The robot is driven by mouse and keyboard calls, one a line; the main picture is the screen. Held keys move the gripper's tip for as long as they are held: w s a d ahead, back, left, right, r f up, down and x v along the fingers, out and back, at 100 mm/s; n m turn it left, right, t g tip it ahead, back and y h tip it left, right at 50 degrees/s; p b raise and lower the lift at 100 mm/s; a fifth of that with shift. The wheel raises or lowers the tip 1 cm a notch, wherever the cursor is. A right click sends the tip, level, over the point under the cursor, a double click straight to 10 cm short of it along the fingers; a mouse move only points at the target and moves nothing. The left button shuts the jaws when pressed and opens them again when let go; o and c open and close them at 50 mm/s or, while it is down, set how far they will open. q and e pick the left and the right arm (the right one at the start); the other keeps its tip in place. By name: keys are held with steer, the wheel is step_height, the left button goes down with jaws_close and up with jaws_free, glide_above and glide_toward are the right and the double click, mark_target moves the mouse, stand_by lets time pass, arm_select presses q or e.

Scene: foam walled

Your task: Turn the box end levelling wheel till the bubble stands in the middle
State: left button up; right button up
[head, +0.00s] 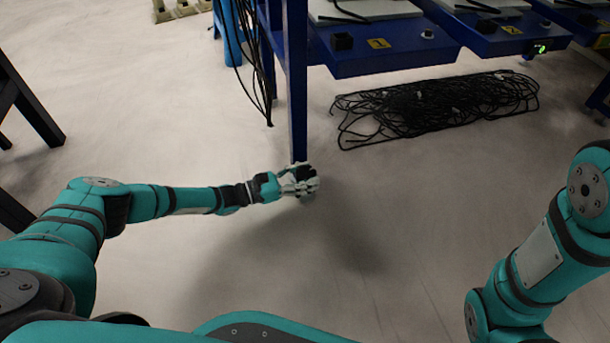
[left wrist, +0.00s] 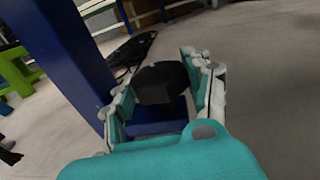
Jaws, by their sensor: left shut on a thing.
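My left gripper (head: 300,181) is low beside the foot of the blue post (head: 296,95), with its fingers around a dark levelling wheel. In the left wrist view the black, faceted wheel (left wrist: 160,83) sits between the two fingers, above a blue bracket (left wrist: 158,117) by the post. The fingers hide most of the wheel in the head view. I cannot tell from its markings whether it is the box end one. A small black fitting with a bright green spot (head: 540,48) is on the blue bench edge; no bubble can be made out. My right gripper is out of view.
Blue bench units with yellow number labels (head: 378,43) stand at the back. A heap of black cables (head: 435,105) lies under them. Loose black cables (head: 262,90) hang beside the post. A dark frame (head: 30,110) stands at the left. The floor in front is clear.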

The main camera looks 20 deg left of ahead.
arm_select(q)
steer(key=shift+w+r+m+g+h, duration=0.1)
steer(key=shift+m+g+h, duration=0.5)
steer(key=shift+m+g, duration=0.25)
steer(key=shift+g, duration=0.35)
steer(key=o, duration=1.2)
